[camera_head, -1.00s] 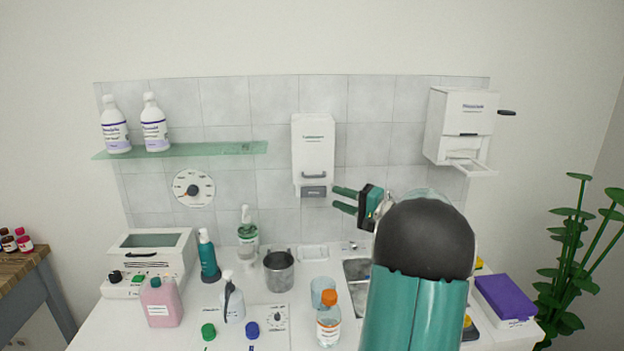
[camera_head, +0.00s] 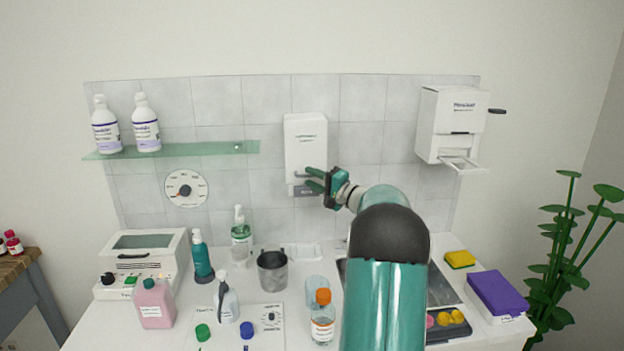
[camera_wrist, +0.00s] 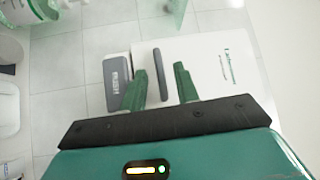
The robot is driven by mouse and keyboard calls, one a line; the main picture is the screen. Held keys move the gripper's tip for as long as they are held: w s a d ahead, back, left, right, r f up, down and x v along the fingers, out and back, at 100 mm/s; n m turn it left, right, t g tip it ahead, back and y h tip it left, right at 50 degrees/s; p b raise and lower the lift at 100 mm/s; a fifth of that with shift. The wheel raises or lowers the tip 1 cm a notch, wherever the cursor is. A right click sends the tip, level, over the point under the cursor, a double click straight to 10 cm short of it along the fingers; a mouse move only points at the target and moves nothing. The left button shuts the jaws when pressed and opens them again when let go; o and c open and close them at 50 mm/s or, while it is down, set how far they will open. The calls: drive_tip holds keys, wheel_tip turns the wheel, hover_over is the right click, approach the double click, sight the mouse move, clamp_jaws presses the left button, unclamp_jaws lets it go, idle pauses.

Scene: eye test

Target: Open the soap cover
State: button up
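The white soap dispenser (camera_head: 306,140) hangs on the tiled wall at the middle of the head view. Its cover looks shut. The cover has a dark bar handle near its bottom, partly hidden by my fingers in the head view; the handle (camera_wrist: 158,62) shows clearly in the wrist view. A grey push bar (camera_wrist: 116,80) sits below the cover. My gripper (camera_head: 313,179) is at the dispenser's lower right. In the wrist view its two green fingers are apart, one on each side of the handle, with gaps between. I cannot tell whether either touches it.
A glass shelf (camera_head: 180,150) with two white bottles is on the wall to the left. Another white dispenser (camera_head: 452,115) hangs to the right. The wall around the soap dispenser is free.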

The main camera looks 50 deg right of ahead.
drive_tip(key=shift+w+r, duration=0.1)
drive_tip(key=shift+w, duration=0.3)
clamp_jaws()
drive_tip(key=shift+s+r, duration=0.1)
